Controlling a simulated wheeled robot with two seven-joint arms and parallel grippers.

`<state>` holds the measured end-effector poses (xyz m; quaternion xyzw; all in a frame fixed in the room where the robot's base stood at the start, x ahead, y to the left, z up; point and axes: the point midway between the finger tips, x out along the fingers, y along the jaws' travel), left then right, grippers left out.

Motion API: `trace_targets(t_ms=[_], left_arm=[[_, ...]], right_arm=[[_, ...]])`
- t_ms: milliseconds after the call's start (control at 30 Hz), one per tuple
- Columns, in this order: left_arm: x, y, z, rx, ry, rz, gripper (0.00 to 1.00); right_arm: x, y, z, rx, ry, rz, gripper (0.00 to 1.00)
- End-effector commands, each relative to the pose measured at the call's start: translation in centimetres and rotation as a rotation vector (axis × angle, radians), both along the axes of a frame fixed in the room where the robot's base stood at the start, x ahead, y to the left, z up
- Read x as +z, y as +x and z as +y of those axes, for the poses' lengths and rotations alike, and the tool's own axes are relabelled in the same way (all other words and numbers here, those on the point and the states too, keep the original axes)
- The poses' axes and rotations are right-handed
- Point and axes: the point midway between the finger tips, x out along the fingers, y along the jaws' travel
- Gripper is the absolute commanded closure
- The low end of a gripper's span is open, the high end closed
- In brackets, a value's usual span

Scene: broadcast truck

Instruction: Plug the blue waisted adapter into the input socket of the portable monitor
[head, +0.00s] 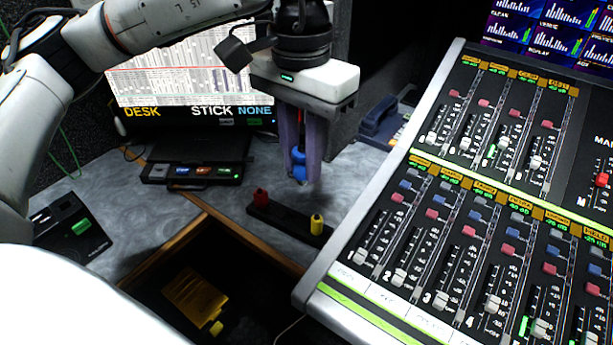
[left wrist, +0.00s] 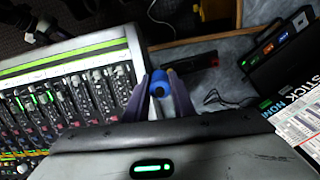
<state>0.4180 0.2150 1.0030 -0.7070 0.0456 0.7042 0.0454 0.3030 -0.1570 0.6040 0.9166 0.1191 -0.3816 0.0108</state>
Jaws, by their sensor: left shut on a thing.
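My left gripper (head: 300,172) is shut on the blue waisted adapter (head: 299,163), which hangs between its purple fingers above the grey desk. The adapter also shows in the left wrist view (left wrist: 159,84), between the fingertips. Below it, a black rack (head: 284,218) holds a red adapter (head: 260,198) and a yellow adapter (head: 317,224), with a gap between them. The monitor (head: 195,75) stands at the back left, with the words DESK, STICK and NONE along its lower edge. I cannot make out its input socket. My right gripper is not in view.
A large mixing console (head: 470,210) fills the right side. A black box with lit labels (head: 192,173) lies before the monitor. A black device with a green light (head: 72,228) is at the left. A dark recess with a yellow object (head: 195,295) opens at the front.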

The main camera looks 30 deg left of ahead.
Motion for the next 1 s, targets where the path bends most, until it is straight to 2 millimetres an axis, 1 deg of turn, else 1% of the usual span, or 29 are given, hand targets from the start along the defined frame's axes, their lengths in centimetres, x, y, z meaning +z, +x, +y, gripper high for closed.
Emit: trace_targets(t_ms=[33, 267, 367, 467, 600, 667, 700, 767, 800, 867, 900, 967, 1000], left_arm=[[-0.7, -0.2, 0.5, 0.062, 0.001, 0.006, 0.99], [-3.1, -0.8, 2.9, 0.401, -0.003, 0.006, 0.99], [-4.4, -1.2, 4.3, 0.598, -0.002, 0.008, 0.99], [-6.0, -1.8, 6.2, 0.843, -0.003, 0.010, 0.99], [-8.1, -2.9, 9.3, 1.236, -0.004, 0.011, 0.99], [-8.9, -3.5, 10.7, 1.408, -0.002, 0.012, 0.99], [-9.5, -3.9, 11.7, 1.527, -0.001, 0.014, 0.99], [-10.2, -4.5, 13.3, 1.708, 0.000, 0.014, 0.99], [-10.6, -5.0, 14.4, 1.831, 0.000, 0.014, 0.99], [-11.3, -5.8, 16.1, 2.018, 0.003, 0.016, 0.99], [-11.7, -6.3, 17.3, 2.147, 0.005, 0.017, 0.99], [-12.1, -7.2, 19.3, 2.344, 0.008, 0.017, 0.99], [-12.3, -7.9, 20.6, 2.478, 0.010, 0.017, 0.99]], right_arm=[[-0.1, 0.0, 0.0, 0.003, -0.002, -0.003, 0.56], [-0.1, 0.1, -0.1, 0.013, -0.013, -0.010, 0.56], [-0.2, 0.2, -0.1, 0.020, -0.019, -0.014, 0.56], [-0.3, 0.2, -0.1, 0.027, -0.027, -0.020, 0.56], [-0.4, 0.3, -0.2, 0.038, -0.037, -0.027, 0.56], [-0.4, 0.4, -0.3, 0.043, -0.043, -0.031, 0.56], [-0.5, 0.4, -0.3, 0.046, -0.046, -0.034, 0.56], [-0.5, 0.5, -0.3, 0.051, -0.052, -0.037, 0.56], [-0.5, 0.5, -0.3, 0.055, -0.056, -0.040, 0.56], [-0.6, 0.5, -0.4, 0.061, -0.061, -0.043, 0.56], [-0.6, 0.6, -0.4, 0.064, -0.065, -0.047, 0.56], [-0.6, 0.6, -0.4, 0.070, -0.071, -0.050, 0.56], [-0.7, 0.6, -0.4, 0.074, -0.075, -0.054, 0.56]])
